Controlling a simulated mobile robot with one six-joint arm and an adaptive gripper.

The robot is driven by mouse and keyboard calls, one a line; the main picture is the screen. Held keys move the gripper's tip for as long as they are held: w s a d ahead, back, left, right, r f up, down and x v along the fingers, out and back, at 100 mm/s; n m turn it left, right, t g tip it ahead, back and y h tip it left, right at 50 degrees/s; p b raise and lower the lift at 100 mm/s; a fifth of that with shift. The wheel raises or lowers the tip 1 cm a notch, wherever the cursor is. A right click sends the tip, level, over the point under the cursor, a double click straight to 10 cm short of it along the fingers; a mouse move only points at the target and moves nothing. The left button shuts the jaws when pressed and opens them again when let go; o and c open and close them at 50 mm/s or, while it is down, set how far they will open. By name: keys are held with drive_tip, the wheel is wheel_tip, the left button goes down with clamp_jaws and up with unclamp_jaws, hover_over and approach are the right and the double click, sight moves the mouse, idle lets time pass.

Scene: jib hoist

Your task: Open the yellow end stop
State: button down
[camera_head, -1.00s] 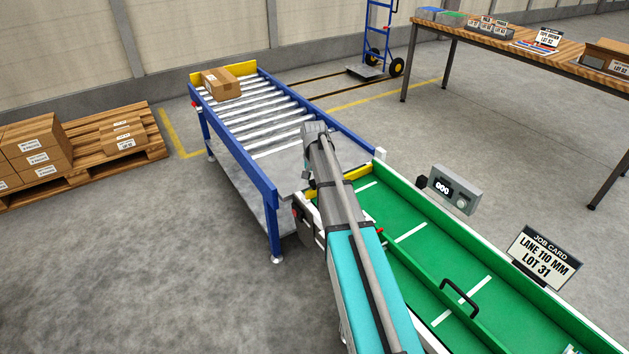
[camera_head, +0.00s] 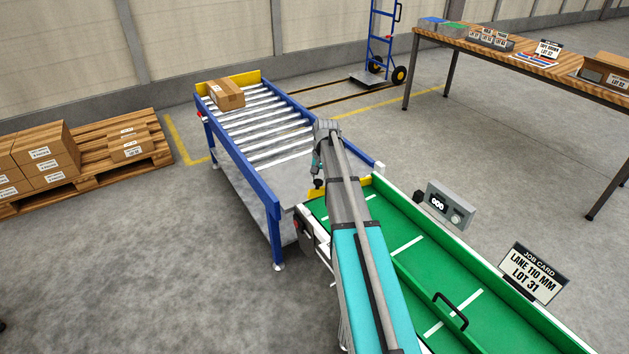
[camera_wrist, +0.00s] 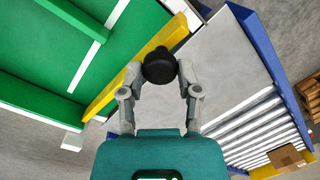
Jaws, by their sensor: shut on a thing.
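The yellow end stop (camera_wrist: 130,72) is a bar lying across the end of the green conveyor belt (camera_wrist: 50,50) in the wrist view, beside a grey plate. A round black knob (camera_wrist: 159,66) sits by its middle, and my gripper (camera_wrist: 160,74) is shut on it, one finger on each side. In the head view, a yellow piece of the end stop (camera_head: 365,171) shows right of my arm, at the belt's far end. My arm hides much of the bar there. The black knob (camera_head: 318,184) shows just below my gripper (camera_head: 317,174).
A blue-framed roller table (camera_head: 268,180) adjoins the belt's far end, with a carton (camera_head: 226,94) at its back. A display box (camera_head: 450,204) and a job card (camera_head: 533,272) stand along the belt's right side.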

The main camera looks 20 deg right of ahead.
drive_tip(key=w+d+r+p, duration=0.1)
drive_tip(key=d+r+p, duration=1.3)
drive_tip(key=r, duration=0.1)
drive_tip(key=shift+w+d+r, duration=0.15)
drive_tip(key=shift+w+r, duration=0.1)
drive_tip(key=c, duration=1.2)
unclamp_jaws()
drive_tip(key=d, duration=0.2)
drive_tip(key=d+p, duration=0.1)
drive_tip(key=d, duration=0.1)
drive_tip(key=d+r, duration=0.1)
drive_tip(key=d, duration=0.1)
drive_tip(key=shift+w+p, duration=0.3)
drive_tip(key=shift+p, duration=0.1)
drive_tip(key=shift+c, duration=0.2)
drive_tip(key=shift+o, duration=1)
drive_tip(key=shift+a+r, duration=0.15)
drive_tip(key=shift+a, duration=0.1)
drive_tip(key=o, duration=0.8)
drive_tip(key=shift+w, duration=0.1)
drive_tip(key=shift+c, duration=0.2)
